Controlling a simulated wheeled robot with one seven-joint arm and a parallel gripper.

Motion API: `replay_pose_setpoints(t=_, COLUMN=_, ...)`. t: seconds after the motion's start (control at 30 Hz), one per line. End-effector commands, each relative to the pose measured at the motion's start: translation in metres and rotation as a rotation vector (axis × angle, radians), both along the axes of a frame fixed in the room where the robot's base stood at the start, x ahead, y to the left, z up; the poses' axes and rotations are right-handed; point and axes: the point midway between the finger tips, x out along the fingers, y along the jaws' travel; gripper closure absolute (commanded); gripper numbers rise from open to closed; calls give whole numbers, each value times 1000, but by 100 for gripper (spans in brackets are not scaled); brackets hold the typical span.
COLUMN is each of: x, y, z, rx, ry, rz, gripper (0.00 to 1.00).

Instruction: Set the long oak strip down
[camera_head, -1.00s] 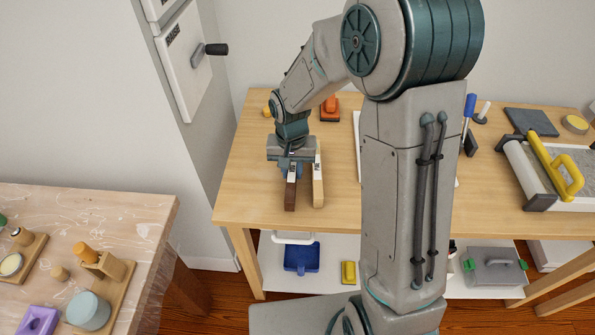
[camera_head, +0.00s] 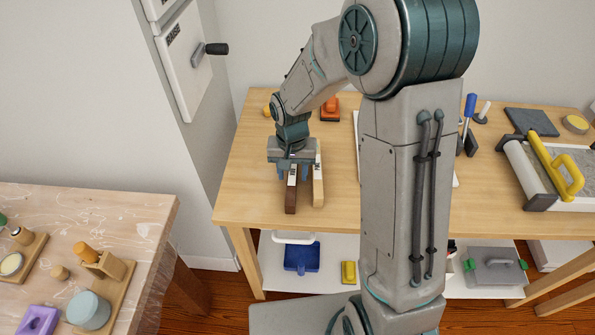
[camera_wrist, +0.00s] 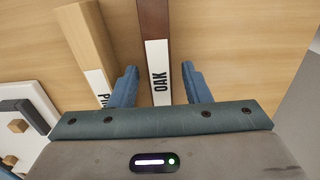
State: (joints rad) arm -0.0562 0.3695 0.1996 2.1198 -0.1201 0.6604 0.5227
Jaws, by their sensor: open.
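My gripper (camera_wrist: 159,84) is open, with one blue finger on each side of the strip's labelled end and a gap on both sides. In the head view my gripper (camera_head: 294,178) is low over the table at its left part. The strip's end under the gripper body is hidden.
A paler strip (camera_wrist: 88,35), its label partly hidden, lies just beside my gripper's left finger in the wrist view; it also shows in the head view (camera_head: 318,185). An orange-red tool (camera_head: 330,108) lies farther back. The table's left front is clear.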

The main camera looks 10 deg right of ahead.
Motion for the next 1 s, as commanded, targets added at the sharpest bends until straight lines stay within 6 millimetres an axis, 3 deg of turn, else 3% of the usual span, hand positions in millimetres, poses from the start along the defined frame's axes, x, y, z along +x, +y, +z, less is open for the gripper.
replay_pose_setpoints(t=0.4, x=1, y=0, z=88, rx=1, ry=-6, rz=0, gripper=57)
replay_pose_setpoints(t=0.7, x=-3, y=-2, z=118, rx=0, ry=-7, rz=2, gripper=57)
replay_pose_setpoints(t=0.87, x=-27, y=-17, z=135, rx=-12, ry=-41, rz=28, gripper=57)
replay_pose_setpoints(t=1.0, x=-67, y=-40, z=154, rx=-21, ry=-92, rz=69, gripper=57)
